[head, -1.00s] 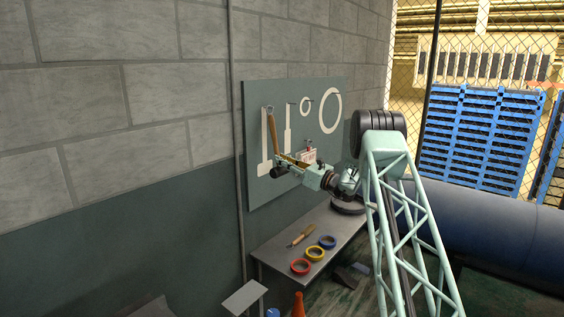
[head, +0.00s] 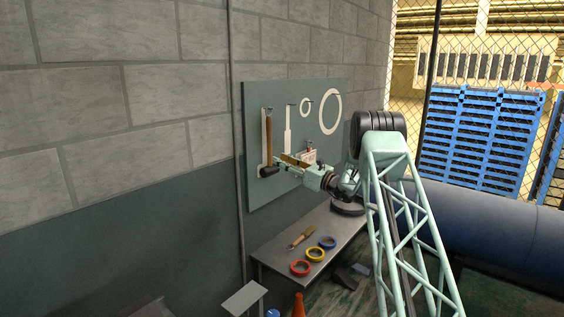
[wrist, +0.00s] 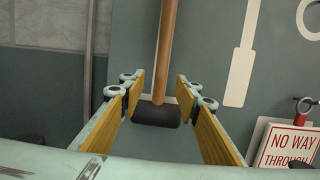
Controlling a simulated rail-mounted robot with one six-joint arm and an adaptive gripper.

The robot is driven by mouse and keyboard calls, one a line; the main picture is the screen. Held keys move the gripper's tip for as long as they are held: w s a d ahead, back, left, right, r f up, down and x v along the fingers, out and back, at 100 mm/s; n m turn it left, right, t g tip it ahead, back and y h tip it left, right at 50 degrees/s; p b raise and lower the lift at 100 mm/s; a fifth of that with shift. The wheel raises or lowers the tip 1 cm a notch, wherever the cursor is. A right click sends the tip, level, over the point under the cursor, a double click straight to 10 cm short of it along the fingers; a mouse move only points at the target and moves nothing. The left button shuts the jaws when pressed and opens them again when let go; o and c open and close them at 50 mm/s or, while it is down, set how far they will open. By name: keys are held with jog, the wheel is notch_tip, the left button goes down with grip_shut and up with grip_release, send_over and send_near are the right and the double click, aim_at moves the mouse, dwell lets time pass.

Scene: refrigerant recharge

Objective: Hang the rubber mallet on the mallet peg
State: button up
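The rubber mallet (head: 269,132) has a wooden handle and a black head. It hangs head down at the left of the tool board, its handle top at the mallet peg (head: 267,108), over a pale tool outline. In the wrist view the mallet's black head (wrist: 156,114) and lower handle lie ahead between the finger lines. My gripper (head: 281,162) is just right of the mallet's head in the head view. In the wrist view my gripper (wrist: 161,88) is open, its yellow-padded fingers apart with a gap on each side. The peg is out of the wrist view.
The grey tool board (head: 335,150) carries more pale outlines and pegs to the right. A red-and-white "No way through" sign (wrist: 289,147) hangs right of my gripper. Below, a bench (head: 275,254) holds tape rolls (head: 315,254) and a wooden-handled brush (head: 301,237).

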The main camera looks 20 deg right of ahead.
jog(key=v, duration=1.2)
dwell(0.4)
dwell(0.5)
